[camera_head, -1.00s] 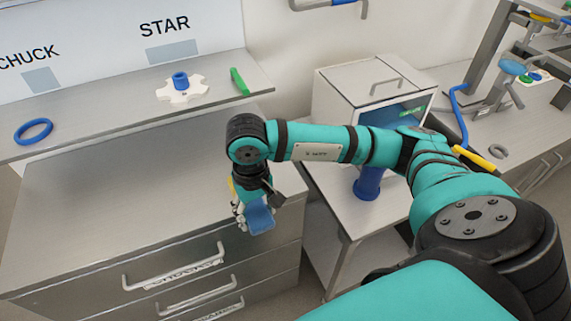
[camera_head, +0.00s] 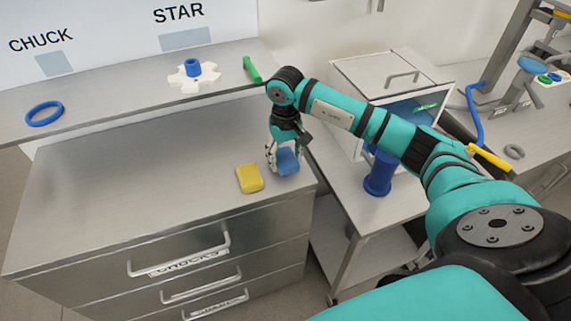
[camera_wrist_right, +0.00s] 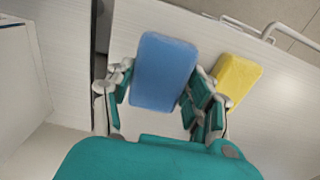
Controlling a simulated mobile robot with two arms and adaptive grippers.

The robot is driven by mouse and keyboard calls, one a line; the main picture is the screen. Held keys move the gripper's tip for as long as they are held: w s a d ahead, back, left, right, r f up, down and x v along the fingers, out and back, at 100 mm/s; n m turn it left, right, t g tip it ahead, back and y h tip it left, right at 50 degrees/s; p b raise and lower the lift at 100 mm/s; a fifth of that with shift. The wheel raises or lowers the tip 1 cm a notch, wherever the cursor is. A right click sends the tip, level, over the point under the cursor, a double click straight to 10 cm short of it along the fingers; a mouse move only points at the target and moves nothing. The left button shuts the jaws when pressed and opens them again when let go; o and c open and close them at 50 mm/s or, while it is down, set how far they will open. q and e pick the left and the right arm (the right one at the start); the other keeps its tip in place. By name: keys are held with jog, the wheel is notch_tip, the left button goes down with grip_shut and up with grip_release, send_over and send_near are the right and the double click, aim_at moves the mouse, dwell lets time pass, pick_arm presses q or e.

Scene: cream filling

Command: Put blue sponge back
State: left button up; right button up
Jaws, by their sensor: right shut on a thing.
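The blue sponge (camera_head: 288,162) is between the fingers of my right gripper (camera_head: 285,155), near the right end of the drawer cabinet top. In the right wrist view the blue sponge (camera_wrist_right: 165,72) is gripped between the two fingers of my right gripper (camera_wrist_right: 160,95), which are shut on its sides. I cannot tell whether the sponge touches the cabinet top. A yellow sponge (camera_head: 249,178) lies on the top just left of it; it also shows in the right wrist view (camera_wrist_right: 236,80), close beside the right-hand finger. My left gripper is not in view.
The steel cabinet top (camera_head: 130,180) is clear to the left. A shelf (camera_head: 110,112) behind holds a blue ring (camera_head: 44,113), a white star-shaped piece (camera_head: 192,76) and a green object (camera_head: 252,69). A side table with a blue cylinder (camera_head: 380,174) and a white box (camera_head: 385,75) stands right.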

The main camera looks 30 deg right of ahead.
notch_tip(320, 180, down, 2)
jog(key=shift+s+f, duration=0.1)
jog(key=shift+f, duration=0.2)
jog(key=shift+f+b, duration=0.1)
jog(key=shift+b, duration=0.3)
jog(key=o, duration=1.1)
